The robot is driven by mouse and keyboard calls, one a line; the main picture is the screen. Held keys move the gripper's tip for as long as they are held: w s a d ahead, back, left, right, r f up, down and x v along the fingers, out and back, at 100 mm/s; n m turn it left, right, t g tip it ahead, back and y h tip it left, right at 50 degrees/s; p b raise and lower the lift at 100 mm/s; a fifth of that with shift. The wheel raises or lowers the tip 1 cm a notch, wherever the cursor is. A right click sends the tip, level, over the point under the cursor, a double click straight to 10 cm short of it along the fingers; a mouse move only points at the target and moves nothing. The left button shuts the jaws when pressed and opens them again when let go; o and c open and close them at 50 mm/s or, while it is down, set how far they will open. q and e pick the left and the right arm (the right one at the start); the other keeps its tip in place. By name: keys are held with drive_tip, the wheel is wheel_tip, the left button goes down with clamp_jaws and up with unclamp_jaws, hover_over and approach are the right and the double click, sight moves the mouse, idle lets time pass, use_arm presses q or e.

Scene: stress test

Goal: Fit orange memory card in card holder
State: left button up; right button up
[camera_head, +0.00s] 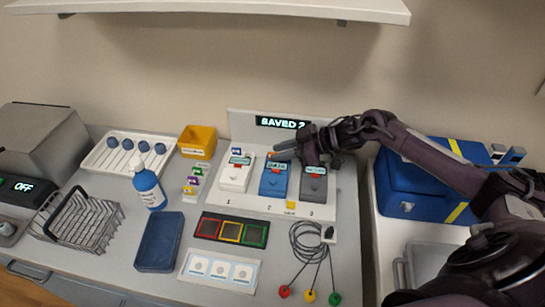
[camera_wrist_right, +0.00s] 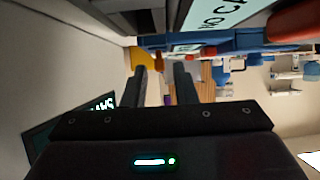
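A small orange-yellow piece (camera_head: 290,206), which looks like the memory card, is at the front edge of the white console (camera_head: 245,202), between numbers 2 and 3. A narrow white holder (camera_head: 188,190) with green, purple and yellow cards stands left of the console; its slots are too small to make out. My right gripper (camera_head: 296,151) is above the rear of the blue device 2 (camera_head: 272,182) and grey device 3 (camera_head: 313,187). My left gripper is out of view.
The console display (camera_head: 282,123) reads "SAVED 2". White device 1 (camera_head: 234,178) has a blue card at its top. A yellow bin (camera_head: 197,142), blue bottle (camera_head: 149,188), wire rack (camera_head: 80,220) and looped cables (camera_head: 310,240) crowd the table. A shelf (camera_head: 220,8) overhangs the back.

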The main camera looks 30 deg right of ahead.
drive_tip(key=shift+c, duration=0.3)
clamp_jaws()
wheel_tip(320, 180, up, 6)
drive_tip(key=p, duration=0.5)
